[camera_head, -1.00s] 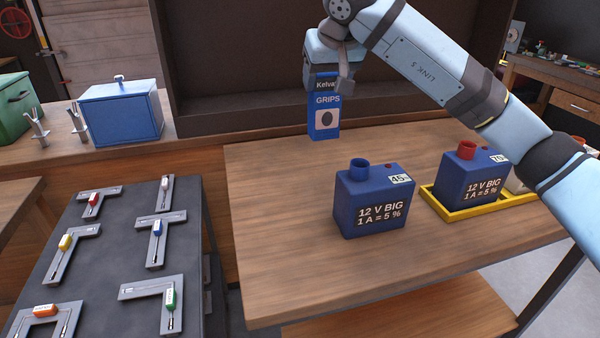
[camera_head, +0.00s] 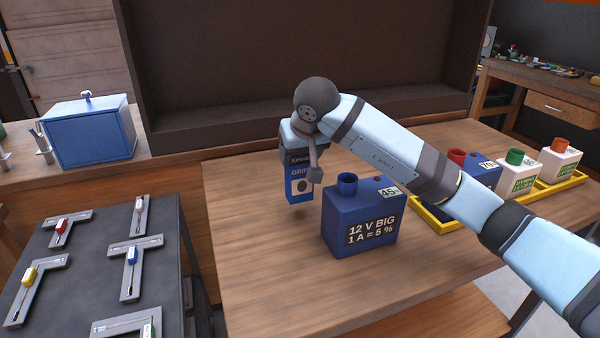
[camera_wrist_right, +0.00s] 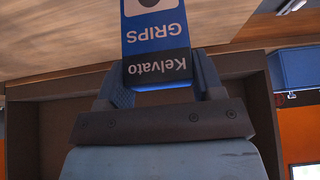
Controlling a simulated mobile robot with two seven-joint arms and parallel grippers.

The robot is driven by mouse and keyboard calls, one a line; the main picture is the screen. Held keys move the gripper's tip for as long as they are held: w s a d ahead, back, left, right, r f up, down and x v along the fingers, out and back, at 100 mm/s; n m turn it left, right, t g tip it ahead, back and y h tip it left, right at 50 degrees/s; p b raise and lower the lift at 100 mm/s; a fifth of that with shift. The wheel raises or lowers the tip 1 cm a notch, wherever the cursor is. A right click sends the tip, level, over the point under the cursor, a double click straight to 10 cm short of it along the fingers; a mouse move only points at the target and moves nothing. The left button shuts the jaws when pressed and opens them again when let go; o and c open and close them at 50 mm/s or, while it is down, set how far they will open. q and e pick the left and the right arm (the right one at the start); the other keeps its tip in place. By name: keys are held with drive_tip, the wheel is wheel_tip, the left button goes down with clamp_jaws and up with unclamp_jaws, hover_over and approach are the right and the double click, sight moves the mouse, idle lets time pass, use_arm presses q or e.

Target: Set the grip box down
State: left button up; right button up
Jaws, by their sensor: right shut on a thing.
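The grip box (camera_head: 299,185) is a blue upright box with a dark "Kelvato" band and the word GRIPS. My right gripper (camera_head: 303,158) is shut on its upper end in the head view. The box hangs close over the wooden table (camera_head: 250,240), to the left of the blue battery (camera_head: 362,222); I cannot tell for sure whether its bottom touches. In the right wrist view the box (camera_wrist_right: 157,40) sits between the two fingers (camera_wrist_right: 160,88). My left gripper is not in view.
A yellow tray (camera_head: 432,221) with a blue battery (camera_head: 482,170) and two white ones (camera_head: 517,175) stands at the right. The table's left front is clear. A dark cart (camera_head: 85,255) with grey L-shaped tools and a blue cabinet (camera_head: 90,135) are at left.

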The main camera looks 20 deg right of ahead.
sight(300, 170)
drive_tip(key=shift+f, duration=2.35)
drive_tip(key=o, duration=1.3)
drive_tip(key=shift+c, duration=0.2)
